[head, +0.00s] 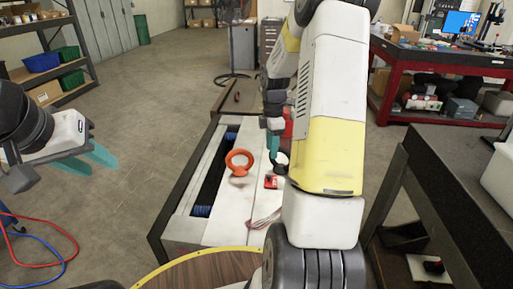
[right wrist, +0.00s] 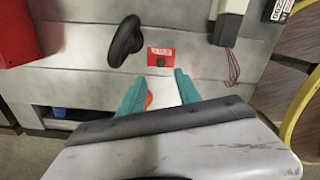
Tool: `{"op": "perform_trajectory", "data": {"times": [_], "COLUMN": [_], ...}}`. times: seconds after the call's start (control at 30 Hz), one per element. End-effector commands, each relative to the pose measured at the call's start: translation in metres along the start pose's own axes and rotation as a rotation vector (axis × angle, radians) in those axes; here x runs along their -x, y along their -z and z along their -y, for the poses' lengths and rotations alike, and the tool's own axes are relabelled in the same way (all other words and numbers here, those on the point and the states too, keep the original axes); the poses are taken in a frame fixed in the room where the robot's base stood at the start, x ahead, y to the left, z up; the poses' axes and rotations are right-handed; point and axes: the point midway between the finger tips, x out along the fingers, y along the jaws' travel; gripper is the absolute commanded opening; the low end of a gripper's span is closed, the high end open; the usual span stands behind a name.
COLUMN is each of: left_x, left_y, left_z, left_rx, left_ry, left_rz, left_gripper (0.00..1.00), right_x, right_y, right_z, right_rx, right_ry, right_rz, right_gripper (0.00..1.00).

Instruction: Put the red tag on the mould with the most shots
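The red tag (head: 271,182) lies flat on a pale steel surface, partly beside my right arm. It also shows in the right wrist view (right wrist: 161,51), with a pale label strip and a dark round spot. My right gripper (right wrist: 160,88) is open and empty, its teal fingers pointing toward the tag, which is beyond the fingertips. In the head view the right gripper (head: 273,142) is partly hidden by its arm. My left gripper (head: 103,166) is open and empty, over the floor at the left. A counter with black-and-white digits (right wrist: 278,10) is cut off; its full number is unreadable.
An orange ring (head: 239,162) stands on the steel surface left of the tag. A dark ring (right wrist: 124,41) stands close to the tag. A dark-topped table (head: 450,165) stands right.

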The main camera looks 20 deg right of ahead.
Motion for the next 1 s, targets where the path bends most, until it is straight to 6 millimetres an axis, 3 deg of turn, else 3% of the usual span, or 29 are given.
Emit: {"op": "perform_trajectory", "data": {"times": [0.17,0.37,0.5,0.7,0.9,1.0], "left_x": [0.000,0.000,0.000,0.000,0.000,0.000], "left_y": [0.000,0.000,0.000,0.000,0.000,0.000], "left_z": [0.000,0.000,0.000,0.000,0.000,0.000], "left_rx": [0.000,0.000,0.000,0.000,0.000,0.000], "left_ry": [0.000,0.000,0.000,0.000,0.000,0.000], "left_rz": [0.000,0.000,0.000,0.000,0.000,0.000], "left_gripper": [0.36,0.36,0.36,0.36,0.36,0.36], "right_x": [0.025,0.097,0.143,0.188,0.208,0.211], "right_y": [0.008,0.040,0.064,0.093,0.113,0.119], "right_z": [0.006,0.041,0.081,0.146,0.207,0.228], "right_rx": [-0.051,-0.312,-0.541,-0.861,-1.144,-1.242], "right_ry": [-0.025,-0.131,-0.204,-0.272,-0.277,-0.262], "right_rz": [-0.002,-0.041,-0.110,-0.262,-0.442,-0.511], "right_gripper": [0.40,0.40,0.40,0.40,0.40,0.40]}}
